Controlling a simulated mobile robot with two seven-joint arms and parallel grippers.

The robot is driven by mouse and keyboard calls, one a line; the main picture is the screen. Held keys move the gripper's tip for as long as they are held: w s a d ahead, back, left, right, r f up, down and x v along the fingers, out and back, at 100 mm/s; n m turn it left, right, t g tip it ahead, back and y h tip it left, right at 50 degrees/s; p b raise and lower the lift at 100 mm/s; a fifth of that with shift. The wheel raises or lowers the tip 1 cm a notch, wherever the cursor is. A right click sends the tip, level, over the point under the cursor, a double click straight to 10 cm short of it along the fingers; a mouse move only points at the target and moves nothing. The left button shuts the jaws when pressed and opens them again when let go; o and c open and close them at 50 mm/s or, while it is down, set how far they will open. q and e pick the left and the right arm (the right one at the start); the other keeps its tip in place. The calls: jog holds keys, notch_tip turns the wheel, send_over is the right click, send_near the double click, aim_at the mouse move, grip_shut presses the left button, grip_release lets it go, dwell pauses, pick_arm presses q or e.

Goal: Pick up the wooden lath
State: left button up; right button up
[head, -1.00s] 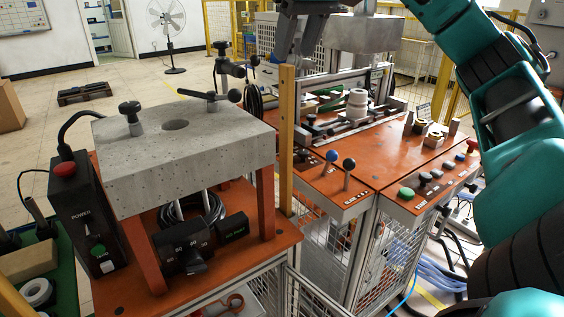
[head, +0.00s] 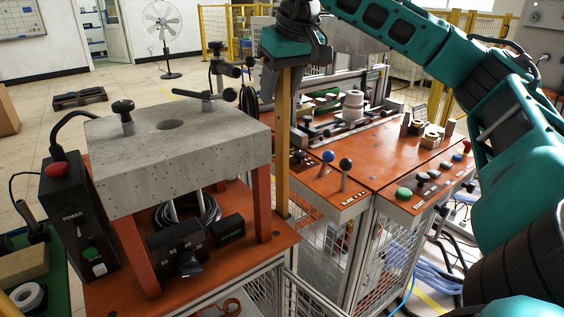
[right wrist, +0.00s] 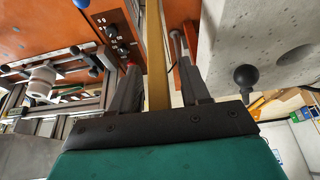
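The wooden lath (head: 283,160) is a thin, pale yellow-brown strip. It stands upright in the head view, at the right edge of the concrete-topped stand. My right gripper (head: 284,88) is at the lath's upper end and points down. In the right wrist view the lath (right wrist: 155,45) runs between the two dark fingers of the right gripper (right wrist: 158,70). The fingers are apart, with a visible gap on the lath's right side, so the gripper is open around it. The gripper hides the lath's top in the head view. My left gripper is not in view.
A concrete block (head: 180,150) with black knobs stands close left of the lath. An orange control table (head: 370,175) with coloured buttons and levers lies to the right. A black power box (head: 78,215) is at the left. Open floor lies behind.

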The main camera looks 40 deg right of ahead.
grip_shut()
jog(key=shift+r, duration=0.1)
dwell(0.5)
pick_arm(q)
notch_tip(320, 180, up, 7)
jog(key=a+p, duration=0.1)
jog(key=p, duration=0.8)
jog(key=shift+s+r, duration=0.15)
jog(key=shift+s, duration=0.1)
pick_arm(e)
notch_tip(320, 180, up, 27)
jog(key=shift+r, duration=0.2)
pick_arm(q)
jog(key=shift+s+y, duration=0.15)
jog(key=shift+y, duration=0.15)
pick_arm(e)
jog(key=shift+f, duration=0.1)
